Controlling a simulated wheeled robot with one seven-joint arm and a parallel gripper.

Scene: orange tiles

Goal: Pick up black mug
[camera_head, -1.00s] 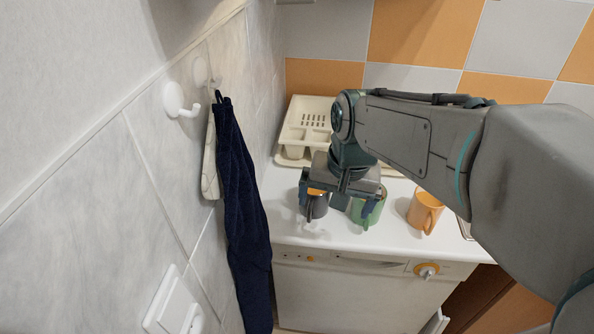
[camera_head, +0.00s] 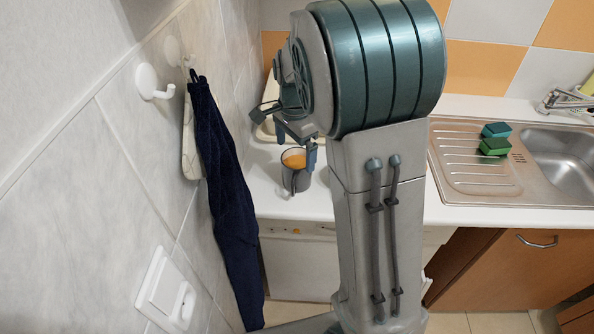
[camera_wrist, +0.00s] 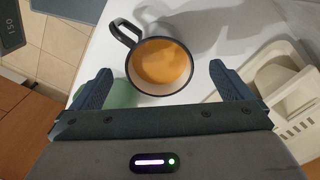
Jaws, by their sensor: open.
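The black mug (camera_head: 296,182) stands upright on the white counter, with orange contents showing inside. In the wrist view the black mug (camera_wrist: 132,70) lies ahead of the jaws, its dark handle pointing to the upper left. My gripper (camera_wrist: 160,69) is open and empty, one finger to each side of the mug in the picture; its height above the mug is hard to tell. In the head view my gripper (camera_head: 288,133) is above and behind the mug's rim, partly hidden by my arm.
A green mug (camera_wrist: 122,94) is close beside the black mug, partly behind the left finger. A cream dish rack (camera_wrist: 258,90) is on the right in the wrist view. A navy towel (camera_head: 226,190) hangs on the left wall. The sink (camera_head: 565,155) is at right.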

